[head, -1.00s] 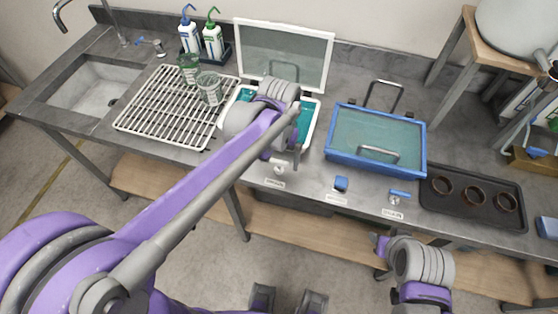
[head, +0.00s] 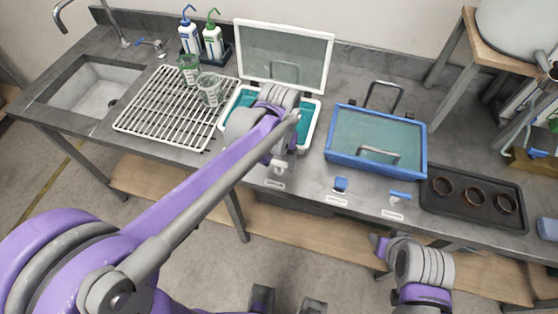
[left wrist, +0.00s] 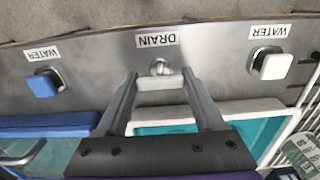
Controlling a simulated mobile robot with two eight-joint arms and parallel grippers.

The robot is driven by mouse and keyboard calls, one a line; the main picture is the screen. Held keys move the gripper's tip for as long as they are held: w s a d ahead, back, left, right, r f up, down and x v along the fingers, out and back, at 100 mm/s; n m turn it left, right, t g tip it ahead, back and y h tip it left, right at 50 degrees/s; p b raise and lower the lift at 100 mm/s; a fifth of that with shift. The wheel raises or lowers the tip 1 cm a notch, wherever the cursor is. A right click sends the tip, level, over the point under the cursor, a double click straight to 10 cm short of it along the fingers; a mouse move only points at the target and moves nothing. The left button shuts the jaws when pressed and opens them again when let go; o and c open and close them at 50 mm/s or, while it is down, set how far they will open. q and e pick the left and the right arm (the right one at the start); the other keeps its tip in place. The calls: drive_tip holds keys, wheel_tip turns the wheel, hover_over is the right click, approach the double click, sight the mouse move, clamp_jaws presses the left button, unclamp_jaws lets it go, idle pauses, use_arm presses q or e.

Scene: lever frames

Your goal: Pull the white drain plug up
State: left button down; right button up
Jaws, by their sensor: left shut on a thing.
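The white drain plug (left wrist: 160,84) is a white bar on a round metal stem, below the "DRAIN" label (left wrist: 157,40) in the left wrist view. My left gripper (left wrist: 160,80) is shut on this bar, one finger at each end. In the head view my left gripper (head: 284,165) is over the counter's front edge, largely covered by its own arm, with the white plug just showing beside it. The white-rimmed basin (head: 309,135) with teal liquid lies behind the gripper, its lid (head: 283,52) standing open. My right gripper is not clearly visible.
A blue WATER knob (left wrist: 42,85) and a white WATER knob (left wrist: 271,64) flank the plug. A blue-framed basin (head: 376,139) with its lid down and a blue drain handle (head: 399,195) are to the right. A white rack (head: 150,125) with cups is to the left.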

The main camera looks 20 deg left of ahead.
sight(279, 162)
use_arm(q)
drive_tip(key=shift+r+p, duration=0.7)
drive_tip(key=shift+r, duration=0.7)
drive_tip(key=shift+f, duration=0.1)
unclamp_jaws()
wheel_tip(279, 162, up, 11)
drive_tip(key=shift+f, duration=0.1)
drive_tip(key=s+a+f+t, duration=0.2)
drive_tip(key=s+a+f, duration=0.1)
drive_tip(key=s+f, duration=0.3)
drive_tip(key=s+a+f+t, duration=0.3)
drive_tip(key=s+f, duration=0.2)
drive_tip(key=s, duration=0.2)
drive_tip(key=shift+a+f+t, duration=0.3)
drive_tip(key=shift+f, duration=0.1)
